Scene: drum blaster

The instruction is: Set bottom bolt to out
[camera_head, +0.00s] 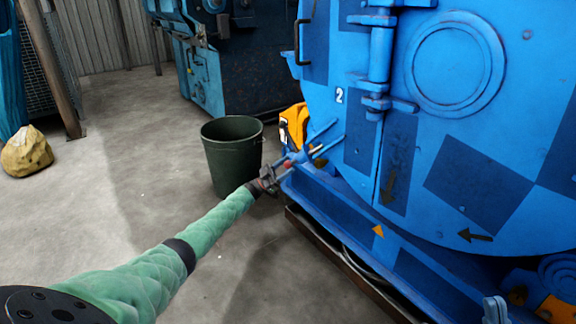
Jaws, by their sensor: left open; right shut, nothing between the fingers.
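The blue drum blaster (345,185) fills the right side of the head view, with its checkered round door (485,180) facing me. Low on its left edge are thin blue rods (329,144) with a small red part (287,163) by them; this looks like the bottom bolt, but it is small and partly hidden. My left gripper (279,172), on the green-sleeved arm, is at this spot by the lower left corner of the machine. It is open. I cannot tell whether its fingers touch the rods. My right gripper is out of view.
A dark green bin (232,155) stands just behind my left gripper. A yellow-orange part (294,124) sits beside the blaster. Another blue machine (205,60) stands at the back. A tan sack (27,151) lies at the left. The concrete floor between is free.

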